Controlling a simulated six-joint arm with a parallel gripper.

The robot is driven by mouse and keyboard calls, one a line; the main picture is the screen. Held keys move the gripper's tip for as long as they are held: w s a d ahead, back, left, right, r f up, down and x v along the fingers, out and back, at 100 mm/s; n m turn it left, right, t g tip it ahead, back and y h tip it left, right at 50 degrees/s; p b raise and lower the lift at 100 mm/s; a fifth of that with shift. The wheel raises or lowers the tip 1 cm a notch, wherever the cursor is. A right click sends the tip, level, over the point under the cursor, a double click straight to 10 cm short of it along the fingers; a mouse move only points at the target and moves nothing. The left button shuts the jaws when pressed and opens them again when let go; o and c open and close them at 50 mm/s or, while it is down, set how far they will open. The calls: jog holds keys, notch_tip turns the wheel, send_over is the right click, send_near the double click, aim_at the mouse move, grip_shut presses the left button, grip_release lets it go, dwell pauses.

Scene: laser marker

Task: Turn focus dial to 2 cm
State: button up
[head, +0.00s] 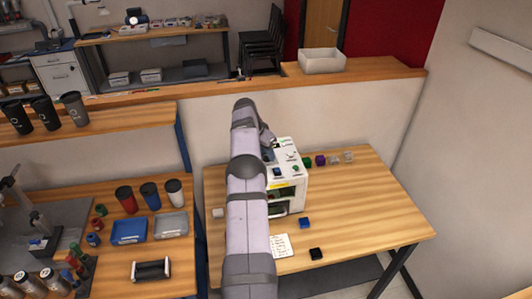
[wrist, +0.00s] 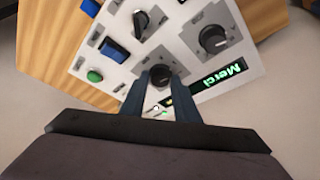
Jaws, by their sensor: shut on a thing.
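The laser marker (head: 292,183) is a white box on the wooden table in the head view, partly hidden behind my arm. Its white control panel (wrist: 120,62) fills the upper middle of the wrist view, tilted. My gripper (wrist: 160,78) has its two dark fingers on either side of a black dial (wrist: 161,72) and is shut on it. The dial's lower part and any scale beside it are hard to make out, so I cannot read its setting. Another black dial (wrist: 213,39) sits up and to the right.
On the table (head: 370,205) lie a paper note (head: 280,245), a blue block (head: 305,223), a black block (head: 316,253) and several small cubes. The table's right side is clear.

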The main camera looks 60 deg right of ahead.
jog(key=o, duration=1)
jog(key=shift+r, duration=0.15)
jog(key=shift+b+v, duration=0.85)
jog(key=shift+v, duration=0.1)
jog(key=shift+b+v, duration=1)
jog(key=shift+v, duration=1.6)
